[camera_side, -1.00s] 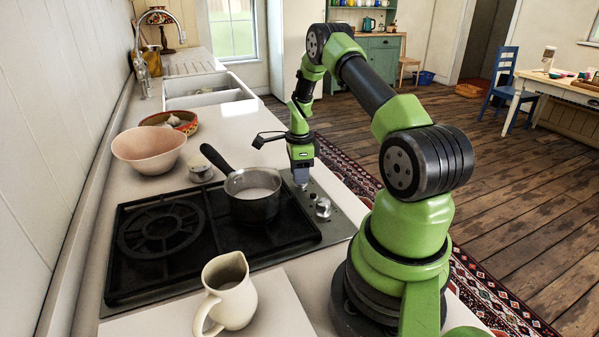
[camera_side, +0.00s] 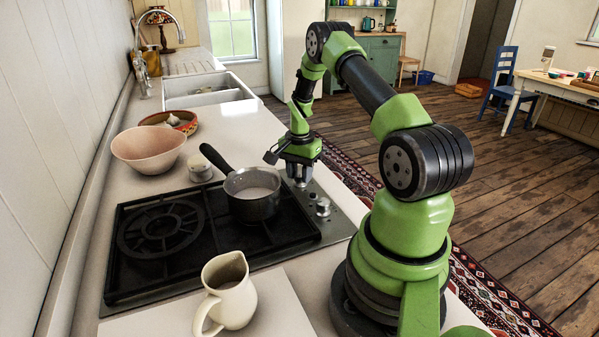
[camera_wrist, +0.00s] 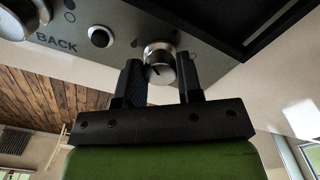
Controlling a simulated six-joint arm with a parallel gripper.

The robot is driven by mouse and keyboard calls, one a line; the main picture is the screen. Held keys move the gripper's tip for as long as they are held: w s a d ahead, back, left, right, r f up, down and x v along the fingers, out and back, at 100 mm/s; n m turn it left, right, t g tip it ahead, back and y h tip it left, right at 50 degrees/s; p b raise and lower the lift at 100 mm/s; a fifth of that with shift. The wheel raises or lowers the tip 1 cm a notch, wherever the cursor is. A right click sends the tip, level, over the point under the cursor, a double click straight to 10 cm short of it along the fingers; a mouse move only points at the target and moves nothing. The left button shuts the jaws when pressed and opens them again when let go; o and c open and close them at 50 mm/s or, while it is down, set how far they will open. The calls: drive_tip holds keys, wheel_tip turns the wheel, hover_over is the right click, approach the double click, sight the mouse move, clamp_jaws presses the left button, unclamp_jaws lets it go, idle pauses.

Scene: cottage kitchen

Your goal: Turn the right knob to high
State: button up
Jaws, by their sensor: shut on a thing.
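My gripper (camera_side: 299,181) points down at the far end of the hob's control strip. In the wrist view its two dark fingers (camera_wrist: 160,82) stand on either side of a silver knob (camera_wrist: 159,54), shut on it. A dark mark shows on the knob's face, but I cannot read its setting. In the side view the gripper hides most of this knob. The other silver knob (camera_side: 323,207) stands nearer the camera on the strip; part of a knob (camera_wrist: 14,20) also shows at the wrist view's upper left.
A saucepan (camera_side: 251,204) of pale liquid stands on the black hob grate (camera_side: 160,275), close left of my gripper, with its dark handle pointing up-left. A cream jug (camera_side: 229,291) stands in front. A small round button (camera_wrist: 100,36) lies between the knobs, near the word BACK.

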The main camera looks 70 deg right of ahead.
drive_tip(key=n, duration=0.6)
drive_tip(key=shift+r+n, duration=0.1)
drive_tip(key=shift+n, duration=0.2)
idle(0.4)
drive_tip(key=o, duration=0.9)
